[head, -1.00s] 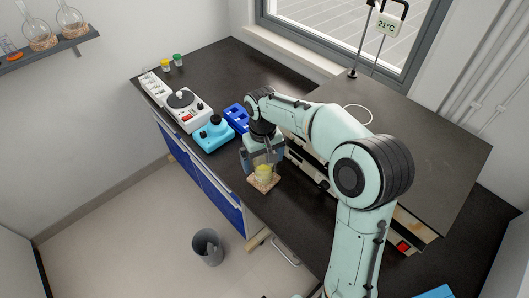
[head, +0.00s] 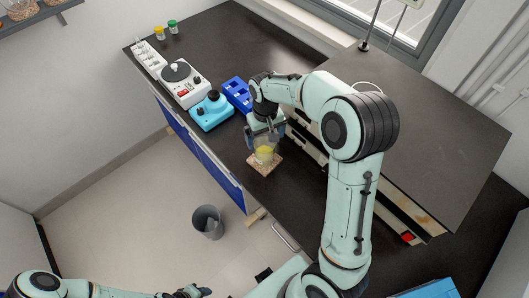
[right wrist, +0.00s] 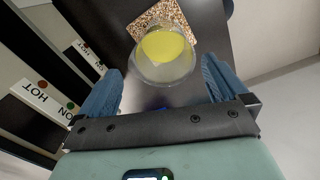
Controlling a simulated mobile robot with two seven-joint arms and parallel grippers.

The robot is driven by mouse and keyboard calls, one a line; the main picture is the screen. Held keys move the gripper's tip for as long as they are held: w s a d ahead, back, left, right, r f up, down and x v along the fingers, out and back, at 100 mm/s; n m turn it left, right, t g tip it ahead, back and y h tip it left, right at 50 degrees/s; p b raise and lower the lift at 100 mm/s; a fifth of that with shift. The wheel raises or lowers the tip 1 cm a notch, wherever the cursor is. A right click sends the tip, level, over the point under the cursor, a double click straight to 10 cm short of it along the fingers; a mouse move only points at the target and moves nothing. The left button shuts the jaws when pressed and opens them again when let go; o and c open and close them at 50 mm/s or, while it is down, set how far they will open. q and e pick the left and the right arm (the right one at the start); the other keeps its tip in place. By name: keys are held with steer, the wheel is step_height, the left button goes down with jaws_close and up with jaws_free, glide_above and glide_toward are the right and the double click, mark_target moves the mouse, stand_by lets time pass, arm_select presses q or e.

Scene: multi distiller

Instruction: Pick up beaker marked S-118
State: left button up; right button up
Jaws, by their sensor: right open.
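A clear glass beaker with yellow liquid (head: 264,154) stands on a speckled cork-like mat (head: 265,168) at the front edge of the dark bench. No marking can be read on it. My right gripper (head: 265,132) is open and points down at the beaker from the bench side. In the right wrist view the beaker (right wrist: 164,58) is centred ahead of the two blue fingers, its near part about level with the fingertips. I see no finger pressing on it. My left gripper (head: 190,292) shows small at the bottom edge, far from the beaker; its jaws are unclear.
A blue rack (head: 236,94), a light-blue device (head: 211,110) and a white hotplate-like device (head: 184,83) stand left of my right gripper. A large dark-topped unit (head: 430,130) stands right of it. A waste bin (head: 208,222) stands on the floor.

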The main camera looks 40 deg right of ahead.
mark_target(264, 147)
steer(key=f, duration=0.5)
steer(key=shift+s+a+f, duration=0.2)
steer(key=shift+a+f, duration=0.1)
steer(key=c, duration=1.1)
steer(key=shift+r, duration=0.1)
steer(key=shift+c, duration=0.4)
steer(key=shift+r, duration=0.1)
